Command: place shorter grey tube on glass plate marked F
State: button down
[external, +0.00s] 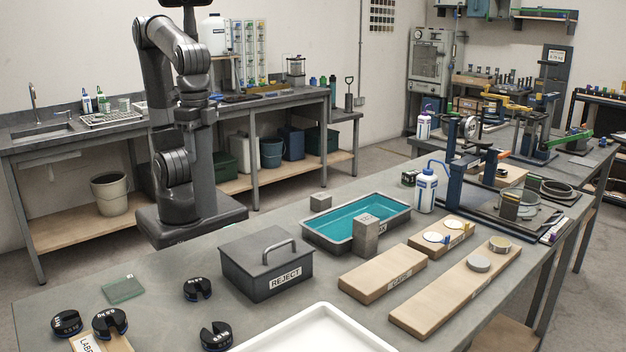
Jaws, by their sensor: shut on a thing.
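A small greenish glass plate (122,289) lies flat on the near left of the grey workbench; I cannot read a letter F on it. No grey tube can be made out with certainty. A short grey block (320,202) stands at the far edge behind the teal-lined tray, and a taller grey block (366,237) stands at the tray's near side. I cannot tell whether either is hollow. My arm is folded beyond the bench at the left. My gripper cannot be made out, nor anything it holds.
A dark lidded REJECT box (266,265) stands between the glass plate and the teal tray (318,235). Several black slotted weights (216,336) lie around the plate. A white tray (315,335) is at the near edge. Wooden boards (383,272) and a bottle (426,190) stand right.

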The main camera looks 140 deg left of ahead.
jog(key=s+d+m, duration=0.1)
jog(key=s+d, duration=0.3)
jog(key=d, duration=1.1)
jog(key=s+d+m, duration=0.1)
jog(key=s+d, duration=0.3)
jog(key=d, duration=1.1)
jog(key=w+a+f, duration=0.4)
jog(key=w+f, duration=0.6)
jog(key=shift+w+a, duration=0.35)
jog(key=shift+f, duration=0.15)
jog(key=c, duration=0.7)
grip_release()
jog(key=shift+o, duration=0.2)
